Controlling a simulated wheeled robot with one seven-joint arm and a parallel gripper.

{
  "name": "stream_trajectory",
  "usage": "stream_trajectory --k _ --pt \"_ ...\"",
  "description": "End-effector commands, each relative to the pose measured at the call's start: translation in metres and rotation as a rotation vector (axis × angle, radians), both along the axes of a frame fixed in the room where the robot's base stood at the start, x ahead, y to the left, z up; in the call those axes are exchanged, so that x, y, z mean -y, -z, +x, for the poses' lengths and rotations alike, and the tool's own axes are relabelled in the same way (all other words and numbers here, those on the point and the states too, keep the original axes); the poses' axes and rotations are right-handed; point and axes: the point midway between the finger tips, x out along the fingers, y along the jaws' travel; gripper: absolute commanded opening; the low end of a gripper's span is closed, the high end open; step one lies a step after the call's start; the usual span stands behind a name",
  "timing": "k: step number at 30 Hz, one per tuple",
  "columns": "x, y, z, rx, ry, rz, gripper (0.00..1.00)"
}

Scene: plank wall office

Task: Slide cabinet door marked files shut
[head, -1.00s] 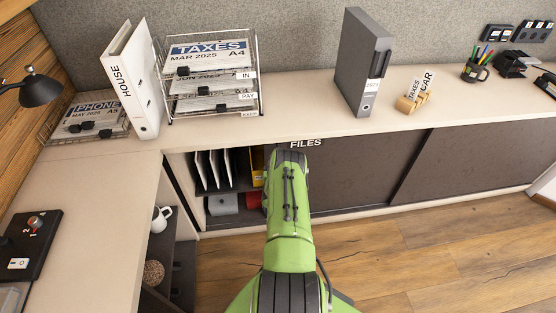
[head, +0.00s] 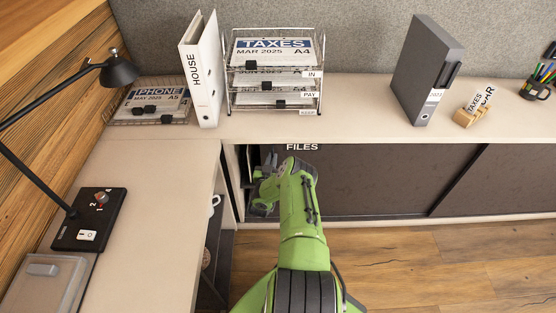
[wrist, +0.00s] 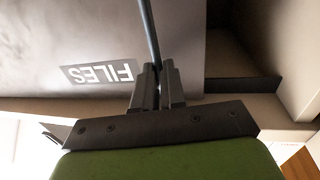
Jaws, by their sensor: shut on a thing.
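The dark sliding door (head: 385,175) marked FILES fronts the low cabinet under the counter. Its white FILES label (head: 302,147) shows just above my arm, and upside down in the wrist view (wrist: 97,73). My gripper (head: 262,195) is at the door's left edge, partly hidden by my wrist. In the wrist view its fingers (wrist: 157,85) are shut on the upright strip at the door's edge (wrist: 150,30). A narrow gap (head: 250,160) shows between the door and the cabinet's left side (head: 232,180). Most of the inside is hidden.
A second dark panel (head: 495,180) covers the cabinet's right part. The left desk (head: 150,190) holds a black lamp (head: 118,70) and a switch box (head: 90,220). A letter rack (head: 273,75) and grey binder (head: 425,75) stand on the counter. The wood floor (head: 440,265) is clear.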

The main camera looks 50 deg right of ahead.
Motion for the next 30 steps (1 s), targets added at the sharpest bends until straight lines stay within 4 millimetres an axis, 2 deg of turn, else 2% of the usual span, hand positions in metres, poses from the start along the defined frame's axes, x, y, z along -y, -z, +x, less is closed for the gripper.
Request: stream_trajectory --k 10,11,15,25,30 --pt "0.0 -0.002 0.002 0.005 0.001 -0.004 0.0" --pt "0.0 -0.002 0.002 0.004 0.001 -0.003 0.15" --pt "0.0 -0.001 0.001 0.003 0.0 -0.003 0.36" --pt "-0.005 -0.001 -0.002 -0.001 -0.001 0.001 0.36" --pt "-0.038 -0.003 -0.02 -0.003 -0.003 0.007 0.36"
